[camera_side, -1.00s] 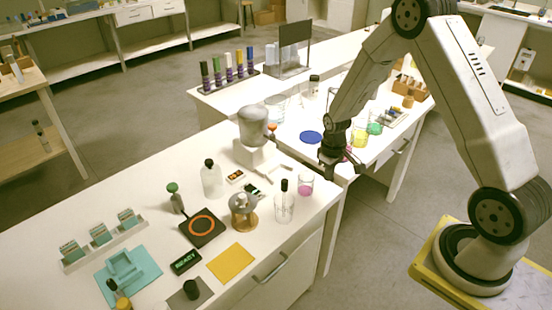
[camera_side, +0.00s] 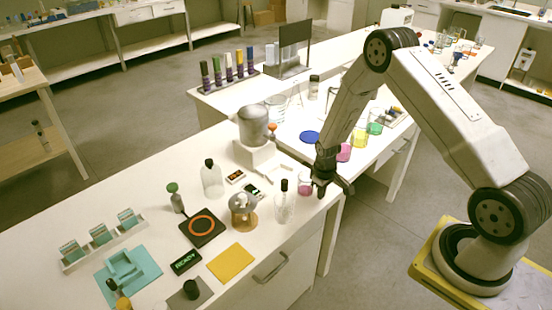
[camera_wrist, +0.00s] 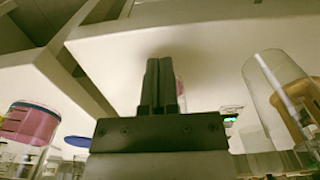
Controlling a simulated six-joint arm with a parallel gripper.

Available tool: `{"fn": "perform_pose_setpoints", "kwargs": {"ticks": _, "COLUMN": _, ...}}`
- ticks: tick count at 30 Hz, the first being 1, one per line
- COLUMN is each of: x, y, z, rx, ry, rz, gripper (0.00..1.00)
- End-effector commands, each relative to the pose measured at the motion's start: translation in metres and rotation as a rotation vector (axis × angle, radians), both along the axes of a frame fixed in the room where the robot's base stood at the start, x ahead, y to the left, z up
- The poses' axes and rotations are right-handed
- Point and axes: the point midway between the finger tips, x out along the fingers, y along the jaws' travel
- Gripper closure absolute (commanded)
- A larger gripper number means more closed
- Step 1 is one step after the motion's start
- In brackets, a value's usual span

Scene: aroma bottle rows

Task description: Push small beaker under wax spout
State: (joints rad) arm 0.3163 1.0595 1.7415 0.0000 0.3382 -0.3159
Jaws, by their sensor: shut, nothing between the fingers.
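The small beaker (camera_side: 305,188) holds a little pink stuff and stands upright near the right front edge of the white bench. The wax melter is a grey rounded pot (camera_side: 252,125) on a white base, with an orange-red part (camera_side: 272,127) on its right side where the spout seems to be. My gripper (camera_side: 321,190) is shut and empty, low and just right of the beaker; I cannot tell whether they touch. In the wrist view my shut fingers (camera_wrist: 160,85) point ahead, and a pinkish sliver beside them may be the beaker, mostly hidden.
A clear bottle with a black cap (camera_side: 284,205) stands just left of the beaker. A clear bottle (camera_side: 211,180) and a copper-based pot (camera_side: 243,210) stand farther left. A blue disc (camera_side: 311,137) and coloured beakers (camera_side: 358,139) lie behind my gripper.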

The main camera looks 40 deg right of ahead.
Motion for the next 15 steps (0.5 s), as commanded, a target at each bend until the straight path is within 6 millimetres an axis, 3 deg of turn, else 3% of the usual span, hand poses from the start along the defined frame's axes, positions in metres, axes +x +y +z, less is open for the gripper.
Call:
{"fn": "perform_pose_setpoints", "kwargs": {"ticks": 7, "x": 0.018, "y": 0.001, "z": 0.0, "rx": 0.0, "ry": 0.001, "rz": 0.001, "gripper": 1.0}}
{"fn": "perform_pose_setpoints", "kwargs": {"ticks": 15, "x": 0.023, "y": 0.001, "z": 0.0, "rx": 0.001, "ry": 0.002, "rz": 0.001, "gripper": 1.0}}
